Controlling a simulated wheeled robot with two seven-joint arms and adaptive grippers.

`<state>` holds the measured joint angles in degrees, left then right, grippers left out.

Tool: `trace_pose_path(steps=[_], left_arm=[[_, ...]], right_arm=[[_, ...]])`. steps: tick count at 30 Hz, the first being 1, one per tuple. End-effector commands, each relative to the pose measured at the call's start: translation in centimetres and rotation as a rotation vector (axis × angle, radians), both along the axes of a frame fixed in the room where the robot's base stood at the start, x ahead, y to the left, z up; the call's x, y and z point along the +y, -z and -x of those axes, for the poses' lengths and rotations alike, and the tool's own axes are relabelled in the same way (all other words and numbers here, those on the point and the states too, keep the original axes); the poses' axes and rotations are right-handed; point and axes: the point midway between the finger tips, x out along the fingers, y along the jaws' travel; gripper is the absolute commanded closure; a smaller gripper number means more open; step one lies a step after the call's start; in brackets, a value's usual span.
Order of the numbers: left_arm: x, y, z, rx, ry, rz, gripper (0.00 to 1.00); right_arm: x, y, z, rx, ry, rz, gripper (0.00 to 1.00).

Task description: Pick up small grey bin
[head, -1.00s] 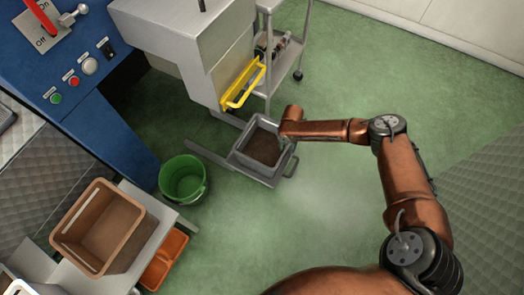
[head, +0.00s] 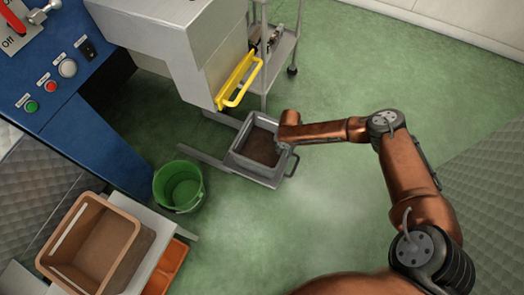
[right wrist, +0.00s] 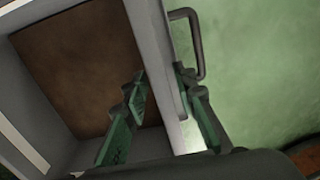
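The small grey bin (head: 254,167) sits low on a grey frame at the foot of the grey machine. Its inside shows a flat brown surface, and a grey loop handle is on its right side. My right arm reaches over the bin's right rim in the head view. In the right wrist view my right gripper (right wrist: 162,88) is open, with one finger inside the bin (right wrist: 143,30) and the other outside, astride the rim. A small gap shows between the inner finger and the rim. The loop handle (right wrist: 199,42) is just beyond the outer finger. My left gripper is in neither view.
A green bucket (head: 181,188) stands left of the bin. A tan crate (head: 120,216) on a pale bench and an orange tray (head: 166,266) are lower left. A yellow handle (head: 238,80) projects from the machine above the bin. A metal trolley (head: 283,50) stands behind. Green floor is clear at right.

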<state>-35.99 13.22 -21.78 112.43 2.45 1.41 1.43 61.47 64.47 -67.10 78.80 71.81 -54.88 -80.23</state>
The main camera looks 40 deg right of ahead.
Motion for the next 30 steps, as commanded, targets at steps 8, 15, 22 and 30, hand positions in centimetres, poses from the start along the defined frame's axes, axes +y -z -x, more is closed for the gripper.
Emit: trace_pose_path(steps=[8,15,22,30], left_arm=[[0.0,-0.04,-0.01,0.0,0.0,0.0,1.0],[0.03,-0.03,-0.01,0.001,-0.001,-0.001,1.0],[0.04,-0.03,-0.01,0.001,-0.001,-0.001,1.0],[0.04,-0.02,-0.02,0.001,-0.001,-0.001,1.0]], right_arm=[[-0.01,-0.07,-0.01,0.0,0.0,0.0,0.85],[0.03,-0.08,-0.04,-0.001,0.0,0.0,1.0],[0.02,-0.05,0.02,0.001,0.0,0.0,1.0],[-0.02,0.04,0.15,0.004,0.0,0.002,1.0]])
